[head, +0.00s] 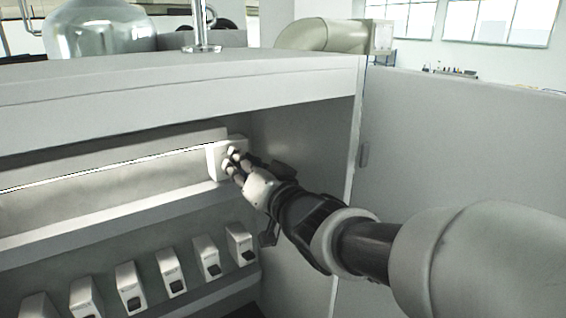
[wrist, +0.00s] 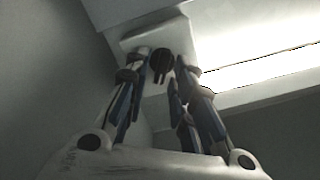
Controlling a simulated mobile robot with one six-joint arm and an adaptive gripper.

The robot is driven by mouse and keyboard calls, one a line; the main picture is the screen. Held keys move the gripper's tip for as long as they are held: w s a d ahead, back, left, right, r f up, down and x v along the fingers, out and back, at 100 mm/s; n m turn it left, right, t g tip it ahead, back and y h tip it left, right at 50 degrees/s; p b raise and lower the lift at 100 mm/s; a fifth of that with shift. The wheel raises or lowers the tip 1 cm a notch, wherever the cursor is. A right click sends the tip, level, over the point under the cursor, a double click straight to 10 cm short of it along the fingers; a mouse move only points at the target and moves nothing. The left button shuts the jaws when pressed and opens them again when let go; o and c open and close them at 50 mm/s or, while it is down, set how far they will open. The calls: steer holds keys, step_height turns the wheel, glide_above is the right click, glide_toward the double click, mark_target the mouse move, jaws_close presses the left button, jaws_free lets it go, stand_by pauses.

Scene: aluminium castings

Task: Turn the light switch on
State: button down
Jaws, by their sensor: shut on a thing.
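The light switch is a dark knob (wrist: 161,61) on a white box (wrist: 160,38) at the right end of a long lamp bar. The box also shows in the head view (head: 213,160), under the shelf, where my gripper (head: 234,160) hides the knob. In the wrist view, the fingertips of my gripper (wrist: 161,65) are on both sides of the knob, shut on it. The lamp bar (wrist: 255,65) shows a bright strip in the wrist view.
Several white dispenser-like boxes (head: 208,257) stand in a row on a lower ledge below the lamp. A cabinet side wall (head: 300,180) is close to the right of my gripper. The shelf top (head: 180,75) overhangs it.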

steer(key=c, duration=1.7)
jaws_free()
steer(key=v, duration=1.2)
